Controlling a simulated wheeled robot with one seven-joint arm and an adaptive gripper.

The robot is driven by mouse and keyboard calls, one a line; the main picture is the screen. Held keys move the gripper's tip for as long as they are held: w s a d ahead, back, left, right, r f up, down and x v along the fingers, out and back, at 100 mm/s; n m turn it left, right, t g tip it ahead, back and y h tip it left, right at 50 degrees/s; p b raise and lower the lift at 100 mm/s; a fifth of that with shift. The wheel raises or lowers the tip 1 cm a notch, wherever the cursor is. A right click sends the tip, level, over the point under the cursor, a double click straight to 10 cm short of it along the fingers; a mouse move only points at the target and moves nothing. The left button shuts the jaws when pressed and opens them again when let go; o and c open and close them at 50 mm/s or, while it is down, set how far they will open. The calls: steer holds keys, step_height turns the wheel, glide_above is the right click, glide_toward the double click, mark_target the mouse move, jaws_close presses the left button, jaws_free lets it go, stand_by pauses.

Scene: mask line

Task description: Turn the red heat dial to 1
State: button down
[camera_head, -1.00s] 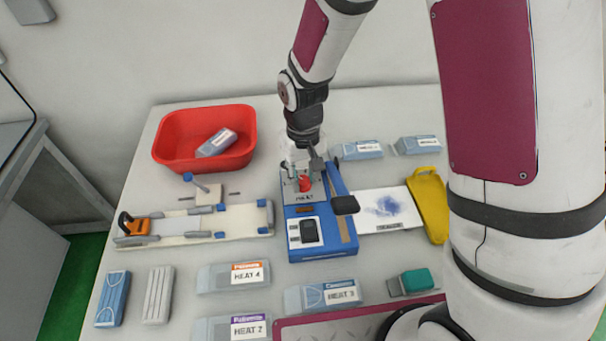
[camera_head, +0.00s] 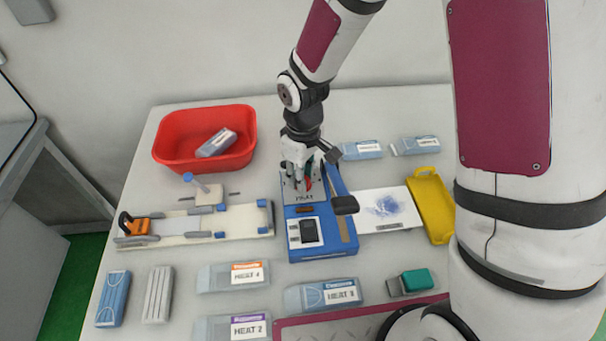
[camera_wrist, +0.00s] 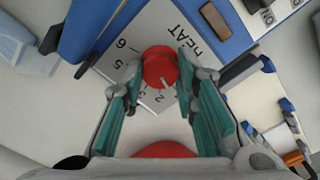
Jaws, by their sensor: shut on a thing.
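The red heat dial (camera_wrist: 157,60) is a round knob on a light plate marked HEAT, with printed numbers around it. In the wrist view its white mark points down and slightly right, near the 2. The 1 cannot be made out. My gripper (camera_wrist: 161,68) has teal-padded fingers on both sides of the dial and is shut on it. In the head view the plate sits on the blue machine (camera_head: 320,252), and my gripper (camera_head: 309,180) comes down over the dial, mostly hiding it.
A black-ended lever (camera_head: 345,205) stands close to the right of my gripper. A black switch (camera_head: 310,231) is on the machine's front. A red bin (camera_head: 175,163) is behind left, a white slide board (camera_head: 165,228) left, a yellow tray (camera_head: 433,215) right.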

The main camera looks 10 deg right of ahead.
stand_by(0.3)
steer(key=c, duration=1.2)
jaws_free()
steer(key=shift+c, duration=0.2)
steer(key=shift+r, duration=0.1)
step_height(320, 180, up, 12)
